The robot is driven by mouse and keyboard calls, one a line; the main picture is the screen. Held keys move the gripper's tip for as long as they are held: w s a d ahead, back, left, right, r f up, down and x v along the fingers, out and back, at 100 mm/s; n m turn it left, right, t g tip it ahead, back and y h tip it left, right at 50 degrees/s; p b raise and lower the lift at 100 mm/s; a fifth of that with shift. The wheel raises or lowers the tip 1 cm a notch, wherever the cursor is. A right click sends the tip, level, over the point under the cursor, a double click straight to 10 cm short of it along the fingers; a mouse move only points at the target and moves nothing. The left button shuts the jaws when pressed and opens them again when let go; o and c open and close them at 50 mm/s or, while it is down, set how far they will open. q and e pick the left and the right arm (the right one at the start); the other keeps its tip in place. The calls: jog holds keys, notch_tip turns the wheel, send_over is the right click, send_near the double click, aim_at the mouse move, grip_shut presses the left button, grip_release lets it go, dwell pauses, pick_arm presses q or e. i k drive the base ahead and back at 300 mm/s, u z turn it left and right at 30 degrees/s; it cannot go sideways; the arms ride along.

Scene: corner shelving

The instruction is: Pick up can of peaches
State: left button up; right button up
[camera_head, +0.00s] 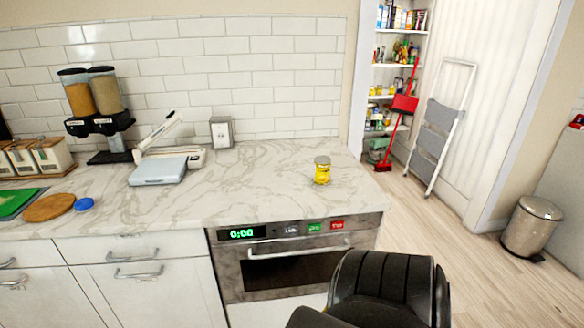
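A small yellow can with a grey lid (322,171) stands upright on the marble counter (250,195), near its right end. It looks like the can of peaches, but its label is too small to read. A black rounded part at the bottom centre right looks like part of my own body. Neither of my grippers shows in the head view, and nothing touches the can.
A napkin holder (221,132), a grey-and-white slicer-like device (165,165) and a cereal dispenser (98,105) stand further left. An oven (285,265) sits below the counter. Shelves (398,62), a stepladder (438,130) and a bin (532,226) are at right. The counter around the can is clear.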

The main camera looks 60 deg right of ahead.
aim_at(322, 163)
jog(key=z, duration=0.35)
jog(key=i, duration=0.7)
jog(key=z, duration=1.05)
jog(key=i, duration=0.35)
jog(key=z, duration=0.4)
